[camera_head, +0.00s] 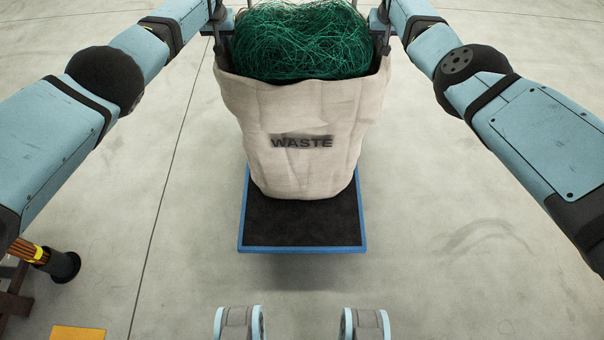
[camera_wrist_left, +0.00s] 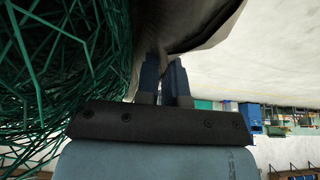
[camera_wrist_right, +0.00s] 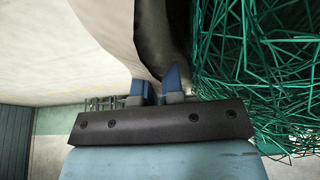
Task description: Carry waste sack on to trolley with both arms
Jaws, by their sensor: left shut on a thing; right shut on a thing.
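The cream waste sack (camera_head: 300,165), marked WASTE and full of green netting (camera_head: 298,42), is upright at the top middle of the head view. It is over the trolley (camera_head: 302,226), a dark deck with a blue rim; I cannot tell whether its base touches the deck. My left gripper (camera_head: 220,30) is at the sack's left rim, and in the left wrist view its blue fingers (camera_wrist_left: 163,80) are shut on the sack cloth. My right gripper (camera_head: 382,28) is at the right rim, and in the right wrist view its fingers (camera_wrist_right: 157,88) pinch the cloth.
Pale concrete floor is clear around the trolley. A dark cylinder with orange and yellow rods (camera_head: 50,260) is at the lower left, near a yellow patch (camera_head: 77,333). The trolley's front edge lies bare before the sack.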

